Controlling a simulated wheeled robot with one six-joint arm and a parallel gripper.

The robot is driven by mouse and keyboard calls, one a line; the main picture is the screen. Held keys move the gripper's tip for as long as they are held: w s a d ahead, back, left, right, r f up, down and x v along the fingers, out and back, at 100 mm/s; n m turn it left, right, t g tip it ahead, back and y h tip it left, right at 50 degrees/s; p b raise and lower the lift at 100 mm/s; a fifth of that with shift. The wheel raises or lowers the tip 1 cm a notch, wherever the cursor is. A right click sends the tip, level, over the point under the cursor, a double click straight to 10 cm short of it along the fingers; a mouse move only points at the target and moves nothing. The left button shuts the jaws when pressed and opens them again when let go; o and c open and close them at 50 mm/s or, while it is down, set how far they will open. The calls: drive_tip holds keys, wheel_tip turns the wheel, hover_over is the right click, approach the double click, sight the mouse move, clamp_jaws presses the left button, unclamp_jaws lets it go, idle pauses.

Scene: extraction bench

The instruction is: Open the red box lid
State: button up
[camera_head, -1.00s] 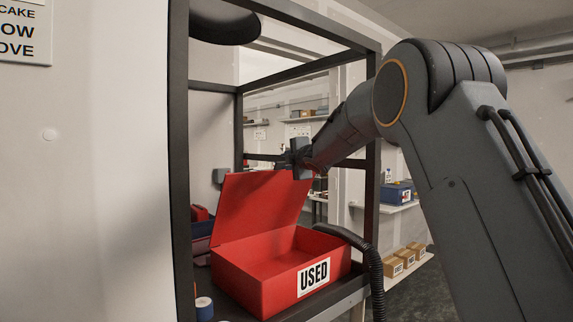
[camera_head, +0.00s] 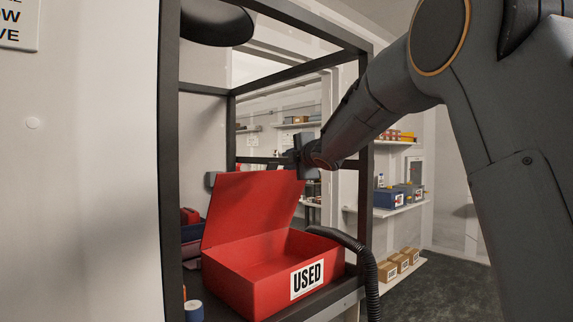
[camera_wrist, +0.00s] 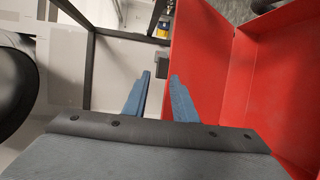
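The red box (camera_head: 262,279) with a "USED" label stands on the frame's shelf. Its red lid (camera_head: 250,208) stands raised at the back, leaning up from the hinge, and the box's inside shows empty. My gripper (camera_head: 301,160) is at the upper right corner of the lid. In the wrist view the blue fingers of my gripper (camera_wrist: 161,76) are apart with nothing between them. The lid (camera_wrist: 205,65) rises just right of the right finger; whether they touch I cannot tell. The box's inside (camera_wrist: 285,85) shows farther right.
A dark metal frame (camera_head: 170,170) surrounds the box, with a post (camera_head: 365,190) near my arm. A black hose (camera_head: 368,270) curves beside the box's right side. A blue tape roll (camera_head: 194,310) is at the front left. Shelves with small cartons (camera_head: 398,263) stand behind right.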

drive_tip(key=shift+f, duration=0.1)
drive_tip(key=c, duration=0.5)
drive_tip(key=f+m+y+b, duration=0.1)
drive_tip(key=f+m, duration=0.1)
drive_tip(key=w+f+m+y+b, duration=0.1)
drive_tip(key=f+m, duration=0.1)
drive_tip(key=f+m+y+b, duration=0.1)
drive_tip(key=f+y, duration=0.1)
drive_tip(key=shift+w+d+m+t, duration=0.3)
drive_tip(key=shift+m+t, duration=0.1)
clamp_jaws()
drive_tip(key=m+t+y+b, duration=0.2)
drive_tip(key=m+y+b, duration=0.25)
drive_tip(key=m, duration=0.35)
approach(274, 166)
drive_tip(key=shift+g+y, duration=0.3)
drive_tip(key=shift+y, duration=0.35)
drive_tip(key=p+x, duration=0.6)
drive_tip(key=shift+w, duration=0.35)
